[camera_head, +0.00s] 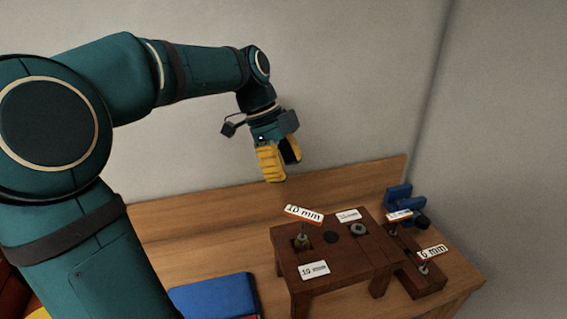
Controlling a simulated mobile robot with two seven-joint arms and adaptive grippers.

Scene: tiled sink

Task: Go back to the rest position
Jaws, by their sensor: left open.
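My left arm comes in from the left and reaches over the wooden bench (190,229). My left gripper (279,165) has yellow fingers and hangs pointing down, above the back of the bench and apart from everything on it. It is open, with nothing seen between the fingers. My right gripper does not show in the head view.
A dark brown wooden stand (322,273) with holes and labels, one reading 10 mm (304,213), stands below and right of the gripper. A lower brown block (428,282), a blue holder (398,197) and a blue box (215,296) are nearby. Walls close off back and right.

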